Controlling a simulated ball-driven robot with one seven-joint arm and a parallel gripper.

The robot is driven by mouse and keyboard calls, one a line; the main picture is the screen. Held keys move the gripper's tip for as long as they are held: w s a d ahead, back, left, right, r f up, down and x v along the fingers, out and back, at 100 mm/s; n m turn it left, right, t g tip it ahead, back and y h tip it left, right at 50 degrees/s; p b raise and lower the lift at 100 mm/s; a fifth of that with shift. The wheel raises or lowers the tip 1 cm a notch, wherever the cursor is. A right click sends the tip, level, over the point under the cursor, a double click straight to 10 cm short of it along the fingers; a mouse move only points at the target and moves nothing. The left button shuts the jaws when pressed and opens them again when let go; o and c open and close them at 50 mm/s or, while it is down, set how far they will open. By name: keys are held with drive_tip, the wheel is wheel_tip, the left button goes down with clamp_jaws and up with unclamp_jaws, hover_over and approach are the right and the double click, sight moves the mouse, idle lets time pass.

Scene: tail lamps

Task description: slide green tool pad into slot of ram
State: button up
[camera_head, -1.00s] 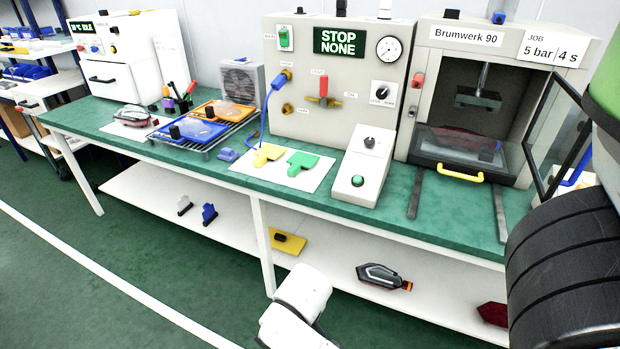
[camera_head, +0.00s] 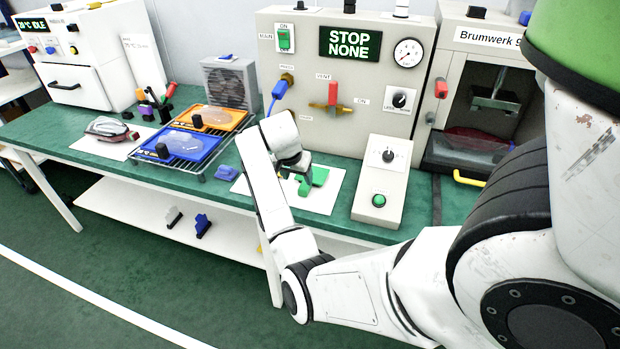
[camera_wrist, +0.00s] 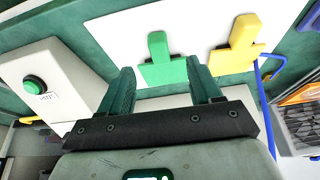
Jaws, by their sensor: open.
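The green tool pad (camera_head: 313,180) lies flat on a white sheet (camera_head: 325,202) on the bench, partly hidden by my gripper (camera_head: 298,172) in the head view. In the wrist view the green tool pad (camera_wrist: 162,62) lies ahead of and between the two fingers of my gripper (camera_wrist: 163,88), which is open and empty. I cannot tell whether a finger touches the pad. The ram (camera_head: 497,92) hangs inside the open press at the right in the head view; its slot is too small to make out.
A yellow pad (camera_wrist: 238,45) lies beside the green one. A sloped control box (camera_head: 380,190) with a green button stands to their right. A blue hose (camera_wrist: 262,100) runs near the yellow pad. A rack with blue and orange trays (camera_head: 195,140) stands to the left.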

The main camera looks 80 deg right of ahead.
sight(303, 188)
drive_tip(key=shift+p+x, duration=0.4)
drive_tip(key=shift+x, duration=3.5)
drive_tip(key=shift+s, duration=0.15)
drive_tip(key=shift+c, duration=0.3)
clamp_jaws()
drive_tip(key=shift+r, duration=0.1)
